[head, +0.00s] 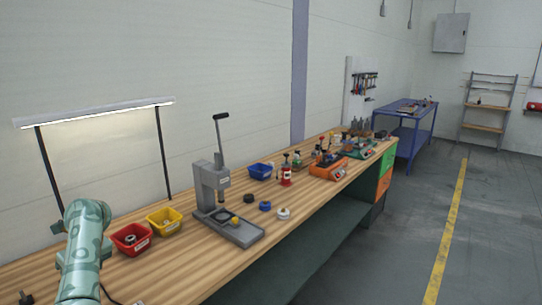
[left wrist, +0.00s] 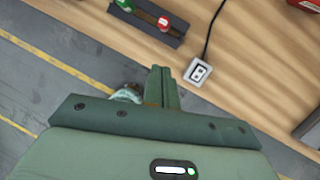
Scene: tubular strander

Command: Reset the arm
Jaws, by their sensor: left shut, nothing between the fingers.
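My left arm (head: 84,250) comes in at the lower left of the head view, over the near end of the wooden workbench (head: 305,213). Its gripper is outside the head view. In the left wrist view my left gripper (left wrist: 161,78) shows with its fingers together and empty. It is near the bench's front edge, with the grey floor (left wrist: 60,75) to one side. My right gripper is in neither view.
A grey arbor press (head: 215,190) stands on the bench, with red (head: 131,239) and yellow (head: 164,221) bins to its left. In the left wrist view, a white switch box (left wrist: 198,71) with a black cable and a red-and-green button strip (left wrist: 150,18) lie near the gripper. The right-hand floor is clear.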

